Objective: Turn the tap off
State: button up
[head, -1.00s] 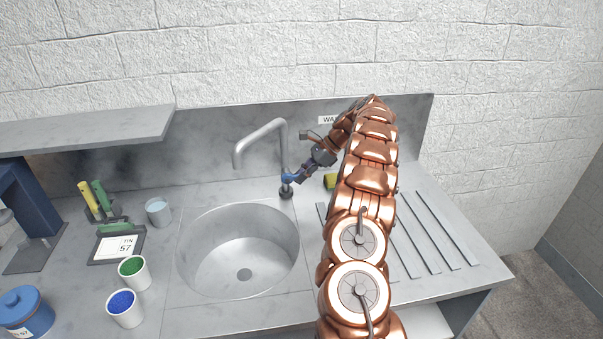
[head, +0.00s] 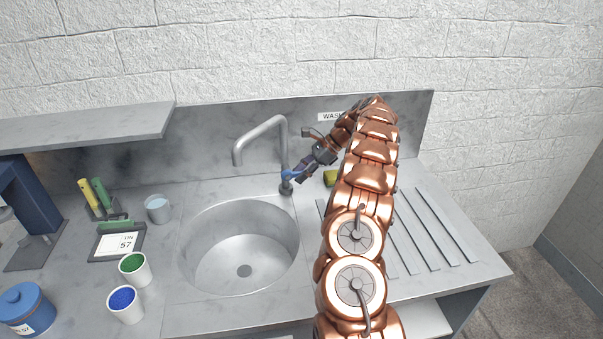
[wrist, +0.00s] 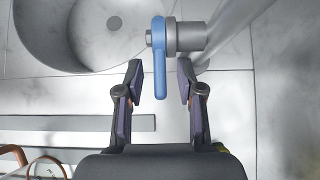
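The grey tap (head: 262,134) stands behind the round sink, its spout arching left over the bowl. No water stream is visible from the spout. Its blue lever (head: 292,174) is on the right of the tap's base; in the wrist view the lever (wrist: 160,50) points toward my gripper. My gripper (wrist: 160,82) is open, one finger on each side of the lever's free end, with a gap on both sides. In the head view my gripper (head: 302,170) is right of the tap, at the lever.
The sink bowl (head: 240,262) is empty. A yellow-green sponge (head: 331,178) lies right of the tap, beside the ribbed drainer (head: 432,230). Cups of green (head: 136,270) and blue (head: 125,305) contents and a glass of water (head: 158,209) stand left of the sink.

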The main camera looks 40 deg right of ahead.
jog(key=v, duration=0.7)
jog(key=shift+d, duration=0.2)
jog(key=shift+r, duration=0.2)
dwell(1.0)
